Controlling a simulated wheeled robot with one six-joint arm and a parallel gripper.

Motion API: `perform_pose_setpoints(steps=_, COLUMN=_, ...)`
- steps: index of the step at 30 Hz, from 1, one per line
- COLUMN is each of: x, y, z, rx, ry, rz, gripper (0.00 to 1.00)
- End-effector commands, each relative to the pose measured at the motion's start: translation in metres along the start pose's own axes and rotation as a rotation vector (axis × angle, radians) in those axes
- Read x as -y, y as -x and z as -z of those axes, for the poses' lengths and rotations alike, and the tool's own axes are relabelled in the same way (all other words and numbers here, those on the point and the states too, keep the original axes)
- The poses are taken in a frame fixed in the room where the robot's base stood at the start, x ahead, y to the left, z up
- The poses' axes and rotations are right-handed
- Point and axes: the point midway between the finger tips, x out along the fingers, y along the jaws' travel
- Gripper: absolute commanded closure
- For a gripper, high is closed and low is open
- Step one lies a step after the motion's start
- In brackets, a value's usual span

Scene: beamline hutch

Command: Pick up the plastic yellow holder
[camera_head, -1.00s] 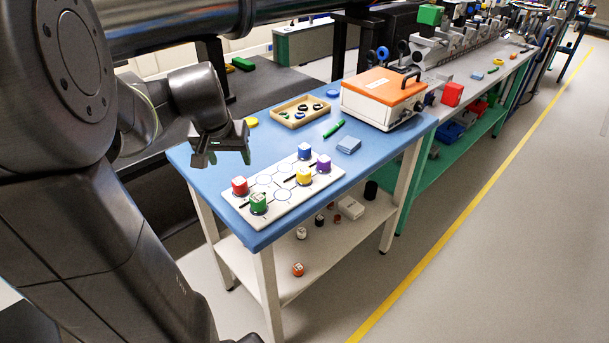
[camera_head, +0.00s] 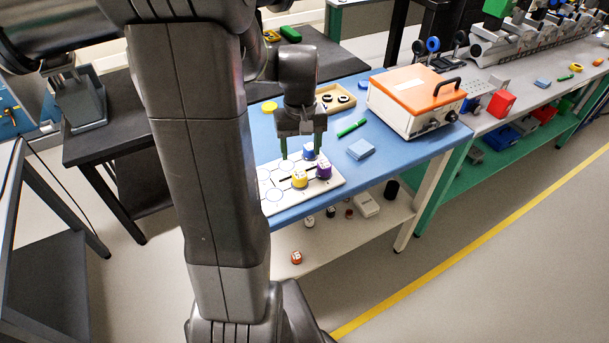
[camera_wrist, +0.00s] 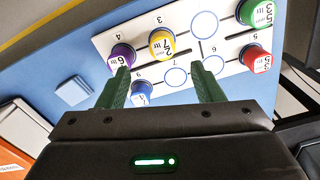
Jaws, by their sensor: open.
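The yellow plastic holder (camera_head: 300,178) stands upright on the white board (camera_head: 284,201), just left of the purple holder. In the wrist view the yellow holder (camera_wrist: 162,44) shows beyond the fingertips, near the board's far edge, with a dark number label on its top. My gripper (camera_head: 300,148) is open and empty, pointing down above the board. In the wrist view its green fingers (camera_wrist: 160,70) are spread, with bare board and part of a circle between them. No finger visibly touches the yellow holder.
Close neighbours are the purple holder (camera_wrist: 122,56) and blue holder (camera_wrist: 140,91), the latter near the left finger. Green (camera_wrist: 257,12) and red (camera_wrist: 254,58) holders stand at the board's right. A blue box (camera_head: 360,149), green pen (camera_head: 351,127) and orange-topped case (camera_head: 415,97) occupy the blue table.

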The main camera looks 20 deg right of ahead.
Motion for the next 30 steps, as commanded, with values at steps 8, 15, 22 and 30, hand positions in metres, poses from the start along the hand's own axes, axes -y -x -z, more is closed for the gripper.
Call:
perform_pose_setpoints(steps=8, x=0.0, y=-0.044, z=0.0, rx=0.002, ry=-0.001, rz=0.0, gripper=0.39)
perform_pose_setpoints(steps=15, x=0.002, y=-0.06, z=-0.001, rx=0.003, ry=-0.001, rz=0.0, gripper=0.39)
perform_pose_setpoints(steps=22, x=0.004, y=-0.091, z=-0.001, rx=0.003, ry=-0.001, rz=0.0, gripper=0.39)
perform_pose_setpoints(steps=30, x=0.004, y=-0.101, z=0.0, rx=-0.001, ry=-0.001, rz=-0.001, gripper=0.39)
